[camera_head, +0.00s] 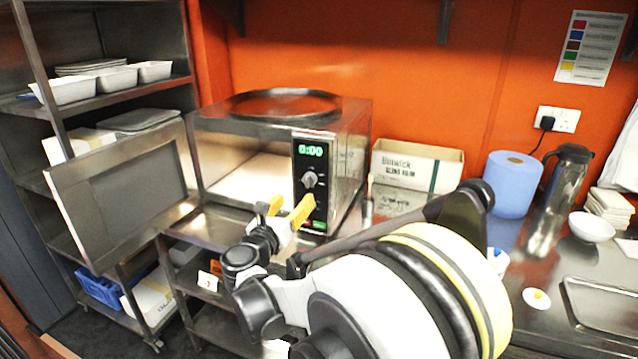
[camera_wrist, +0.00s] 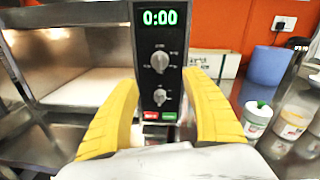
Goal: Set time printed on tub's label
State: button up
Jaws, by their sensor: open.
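The microwave (camera_head: 345,140) stands on the steel counter with its door (camera_head: 120,190) wide open and its lit interior empty as far as I see. Its control panel (camera_wrist: 160,55) reads 0:00 in green, above two dials, an upper dial (camera_wrist: 160,62) and a lower dial (camera_wrist: 161,97), and red and green buttons. My gripper (camera_head: 288,208) is open and empty in front of the panel; in the wrist view its yellow fingers (camera_wrist: 160,84) flank the lower dial.
A blue paper roll (camera_head: 511,184), a steel flask (camera_head: 567,185), a white bowl (camera_head: 591,227) and a steel tray (camera_head: 606,302) occupy the right counter. A carton (camera_head: 417,165) stands beside the microwave. Shelving (camera_head: 125,88) is at left, behind the open door.

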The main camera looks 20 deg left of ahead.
aim_at(307, 183)
jog(key=w+b, duration=0.3)
jog(key=w, duration=0.6)
jog(key=shift+w+f, duration=0.15)
jog(key=shift+w, duration=0.75)
jog(key=c, duration=1.2)
